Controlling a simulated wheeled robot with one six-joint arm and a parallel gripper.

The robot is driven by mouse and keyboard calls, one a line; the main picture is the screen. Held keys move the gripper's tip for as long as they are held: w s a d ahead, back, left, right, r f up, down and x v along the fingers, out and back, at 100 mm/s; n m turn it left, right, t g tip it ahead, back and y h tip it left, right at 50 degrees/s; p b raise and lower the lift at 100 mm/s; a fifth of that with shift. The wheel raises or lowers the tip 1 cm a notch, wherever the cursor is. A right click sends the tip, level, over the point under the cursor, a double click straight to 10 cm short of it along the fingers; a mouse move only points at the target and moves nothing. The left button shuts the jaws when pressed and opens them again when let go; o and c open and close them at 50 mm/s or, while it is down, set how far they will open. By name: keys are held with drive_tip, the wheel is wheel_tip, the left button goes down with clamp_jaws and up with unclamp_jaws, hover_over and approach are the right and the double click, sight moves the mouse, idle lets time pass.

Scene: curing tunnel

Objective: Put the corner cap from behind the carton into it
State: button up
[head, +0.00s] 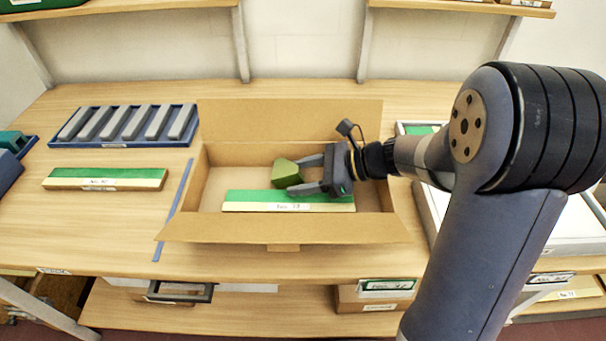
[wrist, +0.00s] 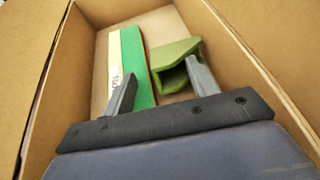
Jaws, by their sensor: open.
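The olive-green corner cap (head: 287,173) is inside the open carton (head: 385,228), toward the middle. In the wrist view the cap (wrist: 173,53) shows a hollow side facing my gripper. My gripper (head: 297,176) reaches into the carton from the right, its jaws open. In the wrist view the right finger of my gripper (wrist: 162,78) is right at the cap, overlapping its edge; I cannot tell whether they touch. The left finger is apart from the cap, over a green-and-cream block (wrist: 132,62) that lies in the carton.
The carton's flaps stand open around it. On the left, a blue tray (head: 118,143) holds several grey bars, with another green-and-cream block (head: 105,180) in front. A thin blue strip (head: 172,212) lies beside the carton. A white-rimmed tray is at the right, partly behind my arm.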

drive_tip(key=shift+r, duration=0.25)
drive_tip(key=p+v, duration=0.1)
drive_tip(key=v, duration=1.1)
drive_tip(key=shift+r, duration=0.35)
idle(0.5)
